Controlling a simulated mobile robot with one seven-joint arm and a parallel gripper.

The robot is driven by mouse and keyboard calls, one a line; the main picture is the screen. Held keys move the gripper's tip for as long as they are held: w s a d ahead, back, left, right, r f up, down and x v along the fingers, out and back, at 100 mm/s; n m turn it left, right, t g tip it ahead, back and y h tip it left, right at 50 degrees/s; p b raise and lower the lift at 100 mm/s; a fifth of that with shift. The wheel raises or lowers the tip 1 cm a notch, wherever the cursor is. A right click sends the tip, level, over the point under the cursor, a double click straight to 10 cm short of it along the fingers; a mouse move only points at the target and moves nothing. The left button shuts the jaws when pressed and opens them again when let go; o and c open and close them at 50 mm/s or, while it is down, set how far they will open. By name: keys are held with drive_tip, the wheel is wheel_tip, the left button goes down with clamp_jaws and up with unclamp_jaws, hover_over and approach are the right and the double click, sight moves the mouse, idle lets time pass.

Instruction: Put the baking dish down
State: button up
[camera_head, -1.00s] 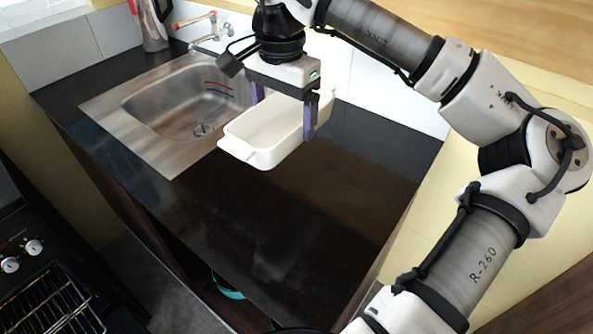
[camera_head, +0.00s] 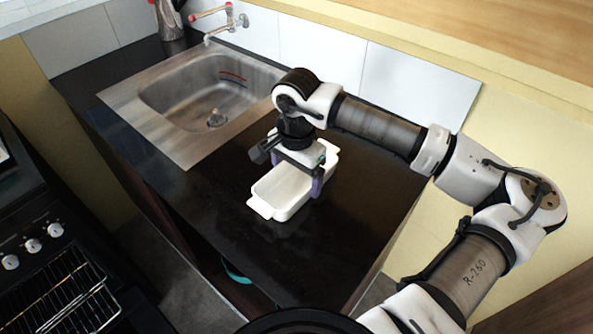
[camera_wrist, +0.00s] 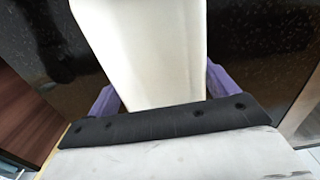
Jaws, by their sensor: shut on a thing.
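The white baking dish (camera_head: 287,196) is at the dark countertop (camera_head: 215,215), to the right of the sink, with its open side up. In the head view I cannot tell for sure whether its base touches the counter or hangs just above it. My gripper (camera_head: 298,177) is above the dish and shut on it, with purple fingers on its two long sides. In the wrist view the dish (camera_wrist: 150,50) lies between the purple fingers (camera_wrist: 162,85), over the dark speckled counter. The gripper hides part of the dish's far half.
A steel sink (camera_head: 135,105) with a tap (camera_head: 222,22) is set into the counter on the left. A grey container (camera_head: 170,20) stands at the back left corner. An oven with an open rack (camera_head: 60,300) is at lower left. The counter's front part is bare.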

drive_tip(key=shift+f, duration=0.15)
drive_tip(key=o, duration=1.3)
